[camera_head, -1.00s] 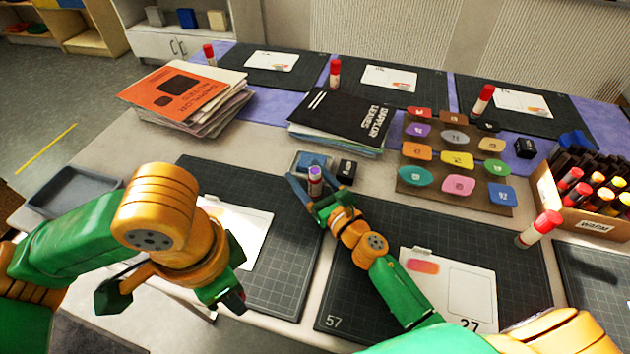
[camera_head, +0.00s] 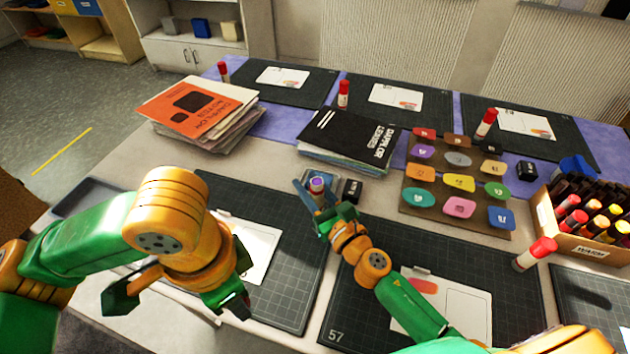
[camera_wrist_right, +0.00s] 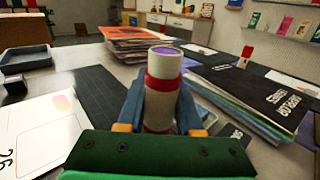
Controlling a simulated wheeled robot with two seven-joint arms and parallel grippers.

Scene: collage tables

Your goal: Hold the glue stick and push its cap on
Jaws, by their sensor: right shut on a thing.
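A glue stick (camera_head: 317,185) with a white body, a red band and a purple top stands upright between the blue fingers of my right gripper (camera_head: 316,196). In the right wrist view the same glue stick (camera_wrist_right: 163,85) is gripped between both fingers, its purple end facing up. No separate cap can be made out. My left gripper (camera_head: 226,300) is at the lower left, well away from the glue stick.
Behind are black booklets (camera_head: 345,135) and an orange-topped stack (camera_head: 195,108). Colour tiles on a brown board (camera_head: 435,222) and a marker box (camera_head: 590,247) stand right. Dark mats cover the front.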

